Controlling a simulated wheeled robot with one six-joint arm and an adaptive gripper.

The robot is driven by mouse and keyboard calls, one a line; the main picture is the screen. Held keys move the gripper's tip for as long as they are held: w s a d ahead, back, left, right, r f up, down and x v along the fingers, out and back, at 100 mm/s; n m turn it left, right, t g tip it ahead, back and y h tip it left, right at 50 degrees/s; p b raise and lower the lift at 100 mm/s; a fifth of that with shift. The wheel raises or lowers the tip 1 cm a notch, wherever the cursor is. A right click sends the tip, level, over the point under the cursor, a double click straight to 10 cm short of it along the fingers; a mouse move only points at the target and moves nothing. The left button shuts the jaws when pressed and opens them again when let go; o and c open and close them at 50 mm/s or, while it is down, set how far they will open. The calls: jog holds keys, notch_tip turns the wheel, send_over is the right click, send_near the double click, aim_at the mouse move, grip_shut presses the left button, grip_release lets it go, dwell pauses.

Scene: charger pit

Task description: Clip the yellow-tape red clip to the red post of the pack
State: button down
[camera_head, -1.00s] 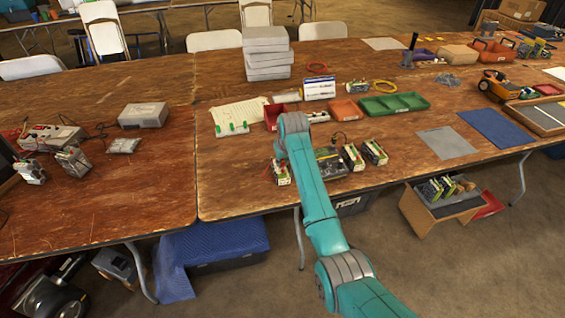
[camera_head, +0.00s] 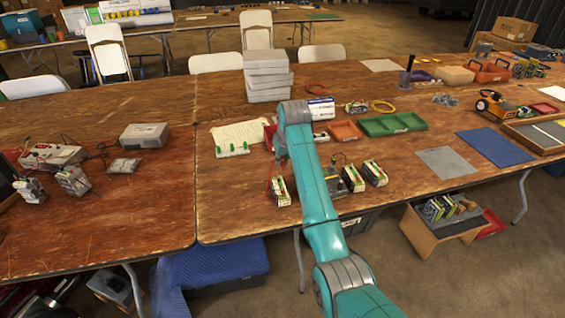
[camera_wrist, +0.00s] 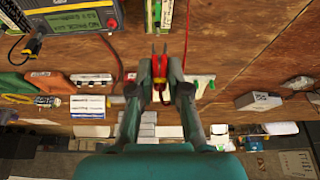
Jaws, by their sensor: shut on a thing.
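My gripper (camera_wrist: 160,80) is shut on a red clip (camera_wrist: 158,68) with a yellow band, seen in the wrist view. The clip's prongs point toward the top of that view, held above the wooden table. A green-and-white pack (camera_wrist: 153,16) stands just beyond the clip tips, with a visible gap in the picture. Its red post cannot be made out.
A charger (camera_wrist: 75,18) with a lit display stands beside the pack. A black-and-yellow clip (camera_wrist: 33,44) lies near it. Two more packs, one of them the far right pack (camera_head: 375,173), stand right of my arm.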

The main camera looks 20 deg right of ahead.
jog(key=shift+f, duration=1.05)
jog(key=shift+f, duration=0.25)
jog(key=shift+f, duration=3.3)
jog(key=shift+f, duration=0.2)
jog(key=c, duration=1.1)
grip_release()
jog(key=shift+o, duration=0.2)
jog(key=shift+o, duration=1.1)
